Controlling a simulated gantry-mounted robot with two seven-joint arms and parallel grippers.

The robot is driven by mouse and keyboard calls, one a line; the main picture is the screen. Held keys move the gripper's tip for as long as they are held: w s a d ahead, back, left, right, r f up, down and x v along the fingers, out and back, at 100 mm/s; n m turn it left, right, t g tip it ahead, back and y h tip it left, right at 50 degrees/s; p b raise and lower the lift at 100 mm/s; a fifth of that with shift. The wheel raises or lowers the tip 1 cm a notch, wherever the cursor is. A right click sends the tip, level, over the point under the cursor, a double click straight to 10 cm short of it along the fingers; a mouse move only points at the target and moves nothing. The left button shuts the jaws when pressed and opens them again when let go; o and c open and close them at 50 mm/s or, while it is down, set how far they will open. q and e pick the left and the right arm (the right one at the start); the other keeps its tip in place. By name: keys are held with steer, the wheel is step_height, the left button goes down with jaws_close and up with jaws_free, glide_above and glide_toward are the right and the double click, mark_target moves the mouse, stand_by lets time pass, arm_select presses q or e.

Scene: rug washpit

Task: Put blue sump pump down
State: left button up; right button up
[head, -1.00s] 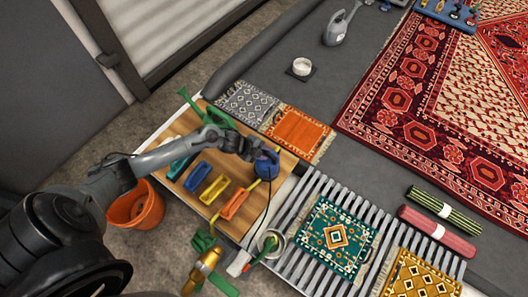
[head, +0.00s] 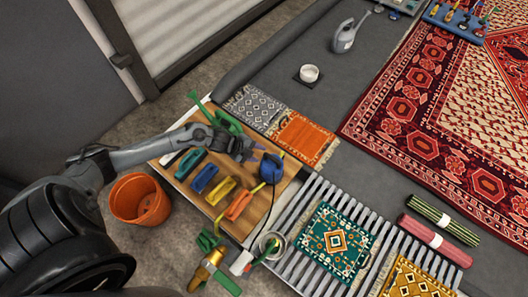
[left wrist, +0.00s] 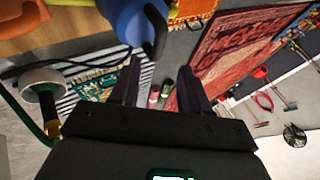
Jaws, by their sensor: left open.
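The blue sump pump (head: 271,168) stands on the wooden board (head: 258,205), near its right edge, with a dark cord running from it. My left gripper (head: 252,151) is open just left of the pump, with a small gap between them. In the left wrist view the pump (left wrist: 132,18) shows at the top, beyond the tips of my open left fingers (left wrist: 160,72), and nothing is between them. My right gripper is not in view.
Green, blue, yellow and orange brushes, including an orange one (head: 239,205), stand on the board left of the pump. Small rugs (head: 303,137) lie behind, and a slatted rack (head: 310,205) is at right.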

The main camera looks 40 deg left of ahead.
arm_select(q)
steer(key=s+d+r+n+y+p, duration=0.1)
steer(key=s+d+r+n, duration=0.2)
steer(key=d, duration=0.3)
steer(key=s+d+r+n+y, duration=0.1)
steer(key=s+d+r+n, duration=0.2)
steer(key=d, duration=0.2)
steer(key=s+d+r+n+g, duration=0.1)
steer(key=s+r+n, duration=0.3)
steer(key=s+n, duration=0.1)
steer(key=s+d+r+n+g+y, duration=0.1)
steer(key=s+d+r+n+g, duration=0.1)
steer(key=s+r+n, duration=0.2)
steer(key=s+n, duration=0.1)
steer(key=s, duration=0.2)
steer(key=shift+s+y, duration=0.25)
steer(key=shift+y, duration=0.05)
steer(key=shift+r, duration=0.1)
